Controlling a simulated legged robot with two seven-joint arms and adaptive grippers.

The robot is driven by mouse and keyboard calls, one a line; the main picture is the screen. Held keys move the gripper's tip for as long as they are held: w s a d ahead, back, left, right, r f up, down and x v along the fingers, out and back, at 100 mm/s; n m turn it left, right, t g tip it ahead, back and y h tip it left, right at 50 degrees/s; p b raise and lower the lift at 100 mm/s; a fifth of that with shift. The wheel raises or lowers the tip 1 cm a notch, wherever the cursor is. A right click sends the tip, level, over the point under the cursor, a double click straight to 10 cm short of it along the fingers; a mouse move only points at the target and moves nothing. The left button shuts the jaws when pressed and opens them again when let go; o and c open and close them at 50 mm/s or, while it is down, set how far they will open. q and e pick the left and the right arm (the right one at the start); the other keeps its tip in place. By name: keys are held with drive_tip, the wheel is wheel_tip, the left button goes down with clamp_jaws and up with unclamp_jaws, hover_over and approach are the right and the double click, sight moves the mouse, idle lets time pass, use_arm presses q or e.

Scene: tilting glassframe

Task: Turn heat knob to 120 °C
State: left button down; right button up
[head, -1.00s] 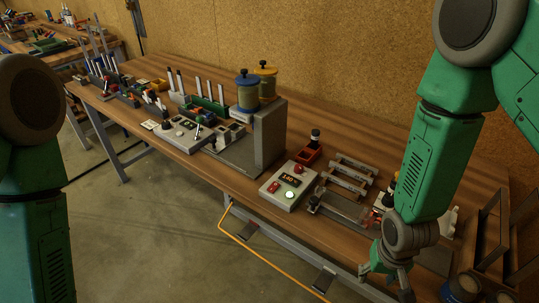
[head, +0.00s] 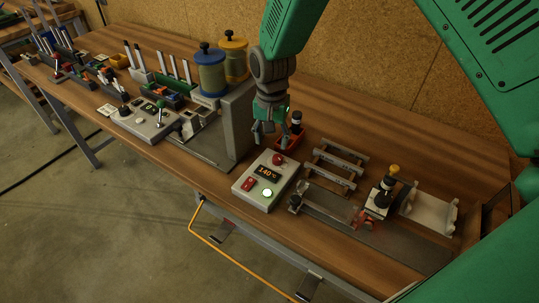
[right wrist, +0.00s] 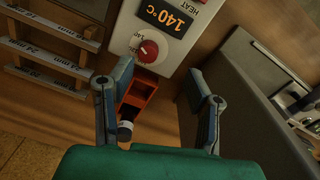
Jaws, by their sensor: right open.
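The heat control box (head: 246,195) is a pale box on the bench, with a display (head: 267,172) that reads 140 °C. Its red heat knob (head: 279,159) sits at the back end of its top. In the right wrist view the knob (right wrist: 148,51) shows a pale pointer mark, beside the display (right wrist: 165,20). My right gripper (head: 268,137) is open and empty, above and just behind the knob. In the right wrist view its two fingers (right wrist: 160,72) are spread, with the knob beyond them and apart from them. My left gripper is not in view.
A red bin (right wrist: 138,92) holding a dark-capped bottle stands just behind the box. Metal rails (head: 335,165) and a fixture (head: 382,198) are to the right.

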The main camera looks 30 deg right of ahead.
sight(277, 157)
drive_tip(key=d+f, duration=0.1)
drive_tip(key=f, duration=0.1)
drive_tip(key=d+f, duration=0.1)
drive_tip(key=f, duration=0.1)
drive_tip(key=d+f, duration=0.1)
drive_tip(key=f, duration=0.1)
drive_tip(key=shift+d+f, duration=0.25)
drive_tip(key=shift+f, duration=0.1)
drive_tip(key=shift+d+f, duration=0.15)
drive_tip(key=shift+f, duration=0.35)
drive_tip(key=shift+a, duration=1.35)
drive_tip(key=shift+a+r, duration=0.2)
drive_tip(key=c, duration=1)
drive_tip(key=shift+s+d, duration=0.1)
drive_tip(key=shift+d, duration=0.65)
clamp_jaws()
drive_tip(key=shift+d+f, duration=0.15)
drive_tip(key=shift+d, duration=0.15)
drive_tip(key=shift+w+a, duration=0.2)
drive_tip(key=shift+a, duration=0.25)
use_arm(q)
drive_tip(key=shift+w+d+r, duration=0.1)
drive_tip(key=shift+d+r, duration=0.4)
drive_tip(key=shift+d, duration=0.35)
use_arm(e)
drive_tip(key=shift+d, duration=0.1)
